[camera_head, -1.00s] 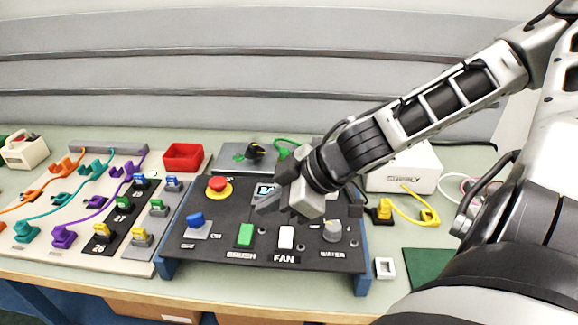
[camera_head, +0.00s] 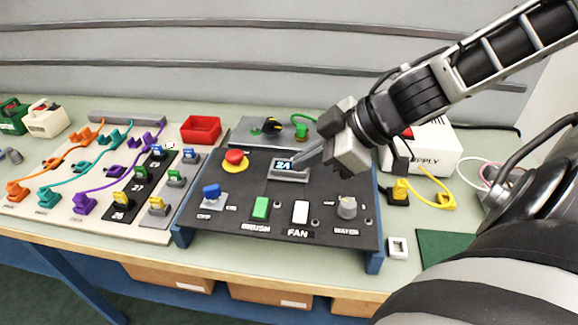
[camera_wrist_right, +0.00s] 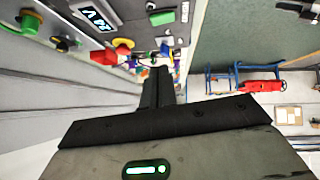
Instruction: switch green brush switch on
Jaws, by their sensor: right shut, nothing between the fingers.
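The green brush switch (camera_head: 261,208) is a green rocker on the black sloped panel (camera_head: 240,234), above the label BRUSH. I cannot tell from the picture which way it is rocked. A green rocker also shows at the top of the right wrist view (camera_wrist_right: 162,18). My right gripper (camera_head: 297,164) is shut and empty. It hovers over the panel beside the lit display (camera_head: 283,166), behind and to the right of the green switch and apart from it. Its fingers also show in the right wrist view (camera_wrist_right: 161,75). My left gripper is not in view.
On the panel are a blue switch (camera_head: 211,194), a red stop button (camera_head: 235,157), a white fan switch (camera_head: 300,212) and a grey water knob (camera_head: 347,207). A board with coloured clips (camera_head: 88,225) stands left, a white supply box (camera_head: 432,149) right.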

